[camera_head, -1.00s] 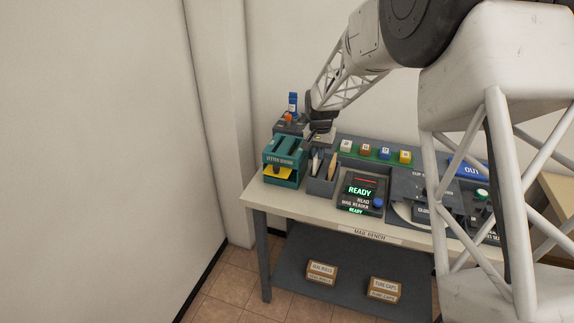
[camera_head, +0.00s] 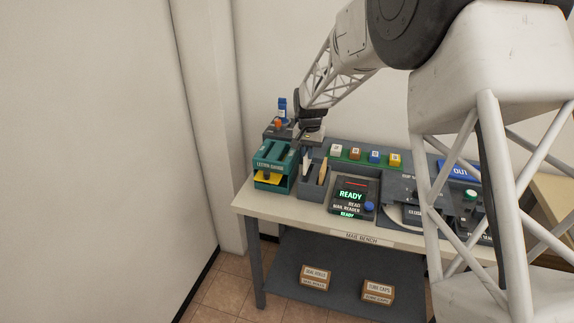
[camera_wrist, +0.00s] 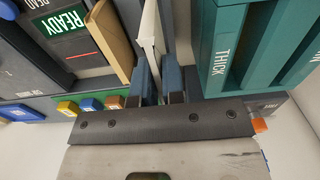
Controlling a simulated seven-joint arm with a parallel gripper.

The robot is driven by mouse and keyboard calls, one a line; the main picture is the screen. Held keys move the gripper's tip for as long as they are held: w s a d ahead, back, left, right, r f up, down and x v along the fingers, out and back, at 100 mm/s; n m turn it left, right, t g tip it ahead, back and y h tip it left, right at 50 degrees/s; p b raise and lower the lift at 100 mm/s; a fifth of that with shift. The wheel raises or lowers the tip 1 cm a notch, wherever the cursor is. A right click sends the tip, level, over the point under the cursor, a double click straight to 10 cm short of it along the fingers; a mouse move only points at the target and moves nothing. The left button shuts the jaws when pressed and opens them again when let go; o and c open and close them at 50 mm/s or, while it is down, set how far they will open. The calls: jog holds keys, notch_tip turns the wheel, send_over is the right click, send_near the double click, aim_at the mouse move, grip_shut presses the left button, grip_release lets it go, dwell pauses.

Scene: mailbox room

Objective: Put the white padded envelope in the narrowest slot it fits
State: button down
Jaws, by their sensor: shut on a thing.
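The white padded envelope (camera_wrist: 151,28) stands on edge in the wrist view, between the two fingers of my gripper (camera_wrist: 158,82). My gripper is shut on it. In the head view my gripper (camera_head: 307,146) is at the grey divided holder, and the envelope (camera_head: 306,164) shows as a pale upright strip below it. The teal letter gauge (camera_head: 273,167), with slots in its top, stands just left of the holder. In the wrist view the gauge (camera_wrist: 229,48) is on the right, with a slot labelled THICK. I cannot tell whether the envelope has left the holder's floor.
A tan envelope (camera_wrist: 107,38) stands beside the white one in the grey holder (camera_head: 312,192). The mail reader (camera_head: 351,195) reads READY. Several coloured blocks (camera_head: 374,157) line the back. A blue bottle (camera_head: 282,108) stands behind the gauge.

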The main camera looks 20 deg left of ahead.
jog(key=a+r, duration=0.3)
jog(key=w+a+r, duration=0.1)
jog(key=a+r, duration=0.2)
jog(key=shift+w+a+r, duration=0.1)
jog(key=shift+w+a, duration=0.05)
jog(key=shift+a, duration=0.2)
jog(key=a+r, duration=0.2)
jog(key=a, duration=0.6)
jog(key=shift+r, duration=0.3)
jog(key=shift+a, duration=0.1)
jog(key=shift+f, duration=0.2)
jog(key=shift+f, duration=1.9)
jog(key=shift+f, duration=1.55)
jog(key=c, duration=0.9)
grip_release()
jog(key=shift+r, duration=0.1)
